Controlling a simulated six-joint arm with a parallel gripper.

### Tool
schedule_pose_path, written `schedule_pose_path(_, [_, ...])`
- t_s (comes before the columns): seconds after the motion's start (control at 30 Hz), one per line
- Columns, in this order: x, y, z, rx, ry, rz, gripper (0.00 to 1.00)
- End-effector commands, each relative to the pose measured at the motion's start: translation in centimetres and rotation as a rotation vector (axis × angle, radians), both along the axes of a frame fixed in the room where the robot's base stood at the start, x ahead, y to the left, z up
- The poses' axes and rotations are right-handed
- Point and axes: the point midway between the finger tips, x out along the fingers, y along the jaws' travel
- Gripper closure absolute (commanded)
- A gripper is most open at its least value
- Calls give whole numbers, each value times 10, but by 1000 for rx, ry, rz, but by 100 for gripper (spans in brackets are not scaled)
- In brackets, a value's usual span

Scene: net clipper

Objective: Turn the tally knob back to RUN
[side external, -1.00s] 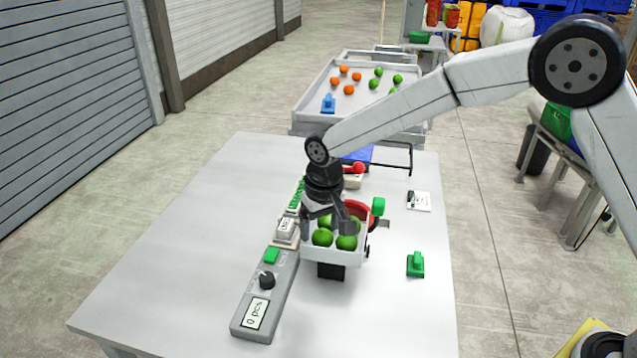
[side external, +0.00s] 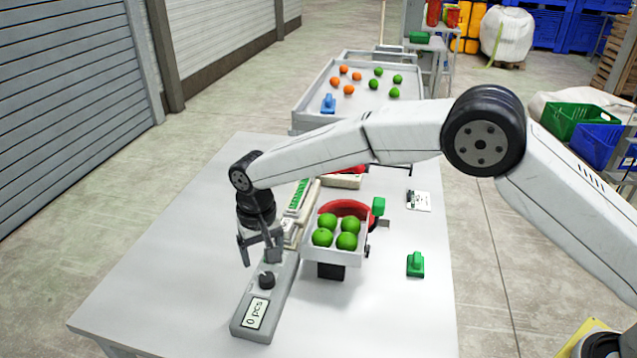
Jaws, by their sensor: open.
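The tally unit (side external: 244,326) is a long grey box on the near part of the table, with a display (side external: 257,313) reading "0 pcs". Its black tally knob (side external: 267,280) stands up from the top, behind the display. The knob's exact pointing direction and any RUN marking are too small to read. My gripper (side external: 260,259) points down, open and empty, just behind and above the knob. Its fingers look apart from the knob. The gripper hides the green button at the far end of the unit.
A white tray (side external: 333,256) with several green fruits stands on a black support just right of the unit. A green clamp-like piece (side external: 416,265) lies further right. A large tray (side external: 306,116) with orange and green fruits is behind the table. The table's left side is clear.

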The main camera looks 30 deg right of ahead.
Motion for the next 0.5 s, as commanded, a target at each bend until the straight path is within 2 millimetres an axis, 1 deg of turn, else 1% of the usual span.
schedule_pose_path(0.17, [-1, -1, -17, -1, 3, 0, 17])
schedule_pose_path(0.5, [0, 0, -57, 1, 1, 1, 17])
